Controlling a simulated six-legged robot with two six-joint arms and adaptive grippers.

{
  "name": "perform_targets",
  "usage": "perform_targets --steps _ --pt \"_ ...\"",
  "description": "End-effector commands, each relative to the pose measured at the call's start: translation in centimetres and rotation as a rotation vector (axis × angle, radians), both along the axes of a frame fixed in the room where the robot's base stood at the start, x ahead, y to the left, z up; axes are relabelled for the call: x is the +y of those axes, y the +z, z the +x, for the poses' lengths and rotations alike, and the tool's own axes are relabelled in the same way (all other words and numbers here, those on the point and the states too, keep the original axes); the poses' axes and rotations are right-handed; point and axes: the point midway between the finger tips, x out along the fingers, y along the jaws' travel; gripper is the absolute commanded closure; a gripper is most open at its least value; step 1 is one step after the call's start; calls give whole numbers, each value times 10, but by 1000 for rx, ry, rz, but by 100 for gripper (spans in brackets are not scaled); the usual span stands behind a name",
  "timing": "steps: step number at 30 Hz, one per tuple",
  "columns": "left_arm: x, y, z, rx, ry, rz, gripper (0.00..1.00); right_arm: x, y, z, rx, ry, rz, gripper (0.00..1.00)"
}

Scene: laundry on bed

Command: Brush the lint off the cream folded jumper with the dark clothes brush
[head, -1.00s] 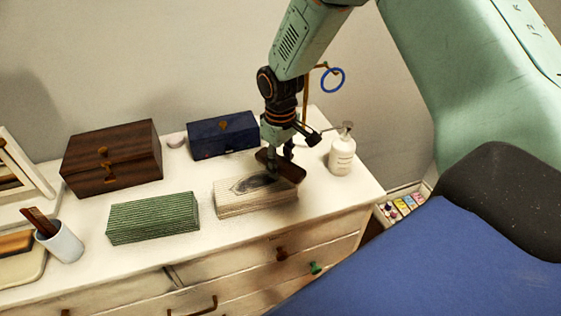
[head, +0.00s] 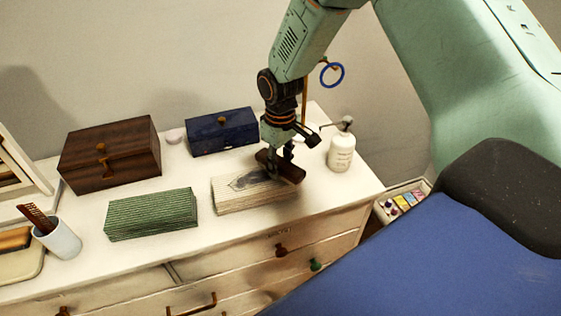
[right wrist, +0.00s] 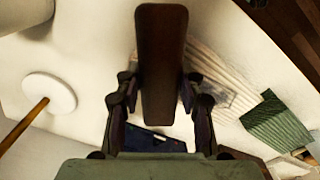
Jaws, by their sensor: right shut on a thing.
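The cream folded jumper (head: 228,198) lies flat on the white dresser top, with a grey lint patch (head: 250,179) on its upper face. My right gripper (head: 279,158) is shut on the dark clothes brush (head: 291,171), over the jumper's right end. I cannot tell whether the brush touches the cloth. In the right wrist view, the brush (right wrist: 162,50) sits between the fingers of my right gripper (right wrist: 158,100) and hides part of the jumper (right wrist: 215,70). My left gripper is not in view.
A green folded garment (head: 150,215) lies left of the jumper. A blue box (head: 222,133) and a brown wooden box (head: 110,157) stand behind. A white pump bottle (head: 341,153) stands close to the right of the brush. A cup (head: 60,240) stands at left.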

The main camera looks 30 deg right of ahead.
Motion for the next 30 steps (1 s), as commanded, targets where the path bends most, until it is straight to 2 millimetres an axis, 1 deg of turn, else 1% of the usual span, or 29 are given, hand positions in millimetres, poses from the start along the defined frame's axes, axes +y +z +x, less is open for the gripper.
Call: perform_targets --steps 6,16,25,30 --pt "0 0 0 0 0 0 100 2 -1 1 0 1 -1 87" --pt "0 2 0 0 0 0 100 26 0 7 0 3 -2 87" --pt "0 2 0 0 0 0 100 37 0 10 1 2 -1 87" --pt "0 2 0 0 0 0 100 49 -1 14 -1 2 -2 87"
